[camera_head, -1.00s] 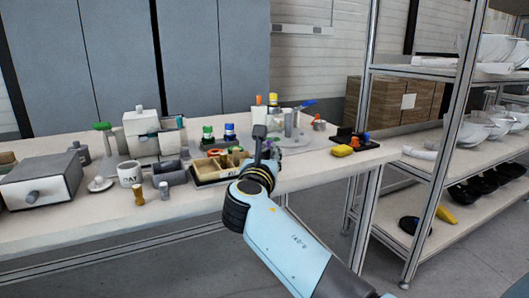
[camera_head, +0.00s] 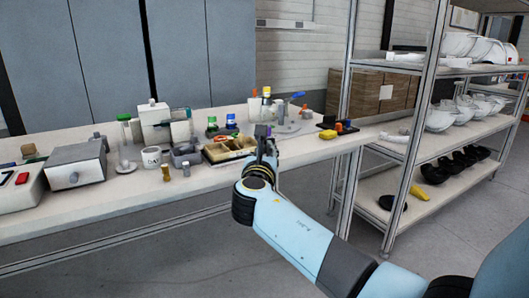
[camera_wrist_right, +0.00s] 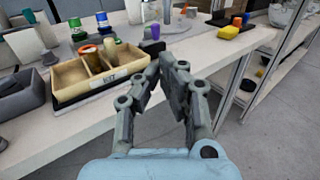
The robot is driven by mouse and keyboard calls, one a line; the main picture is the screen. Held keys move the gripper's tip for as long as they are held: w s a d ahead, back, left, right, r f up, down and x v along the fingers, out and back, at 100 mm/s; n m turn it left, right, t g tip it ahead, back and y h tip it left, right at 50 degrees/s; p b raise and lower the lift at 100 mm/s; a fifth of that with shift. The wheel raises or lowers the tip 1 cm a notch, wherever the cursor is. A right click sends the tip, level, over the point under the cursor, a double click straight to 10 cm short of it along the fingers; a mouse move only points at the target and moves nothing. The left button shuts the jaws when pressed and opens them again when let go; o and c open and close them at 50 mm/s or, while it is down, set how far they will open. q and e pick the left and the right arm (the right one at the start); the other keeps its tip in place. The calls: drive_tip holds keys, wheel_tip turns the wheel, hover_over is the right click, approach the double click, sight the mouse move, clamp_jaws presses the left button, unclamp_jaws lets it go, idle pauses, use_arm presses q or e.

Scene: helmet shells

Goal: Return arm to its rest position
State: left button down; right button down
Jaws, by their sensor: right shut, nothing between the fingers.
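My right arm, light blue with a black wrist, reaches in from the lower right in the head view. Its gripper (camera_head: 265,140) is over the front edge of the workbench (camera_head: 210,183), just right of the wooden compartment tray (camera_head: 213,156). In the right wrist view the gripper (camera_wrist_right: 168,68) is shut, with nothing between its fingers, and the tray (camera_wrist_right: 95,92) is at its left. My left gripper does not show.
The bench carries a grey box (camera_head: 75,165), a white mug (camera_head: 152,157) and a yellow sponge-like block (camera_head: 328,134). A metal shelf rack (camera_head: 425,150) with white and black helmet shells stands at the right. Open floor lies in front of the bench.

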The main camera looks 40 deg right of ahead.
idle(0.3)
drive_tip(key=s+a+f+m+g+y, duration=0.1)
drive_tip(key=s+f+g+y, duration=0.1)
drive_tip(key=s+f, duration=0.85)
drive_tip(key=s+a+f+m+g+y, duration=0.1)
drive_tip(key=s+a+f+g+y, duration=0.35)
drive_tip(key=f, duration=1.05)
drive_tip(key=s+d+f+m+g, duration=0.1)
drive_tip(key=s+f+m, duration=0.1)
drive_tip(key=s+f, duration=0.9)
drive_tip(key=s+a+f+m+g+y, duration=0.1)
drive_tip(key=s+f+m, duration=0.4)
drive_tip(key=s, duration=0.5)
drive_tip(key=s+a+f+m+g+y, duration=0.1)
drive_tip(key=s+a+f+m+y, duration=0.2)
drive_tip(key=s+m, duration=0.6)
drive_tip(key=s+a+f+m+g+y, duration=0.2)
drive_tip(key=s+a+f+m, duration=0.3)
drive_tip(key=s, duration=0.6)
wheel_tip(320, 180, down, 2)
drive_tip(key=m, duration=0.3)
drive_tip(key=shift+s, duration=0.35)
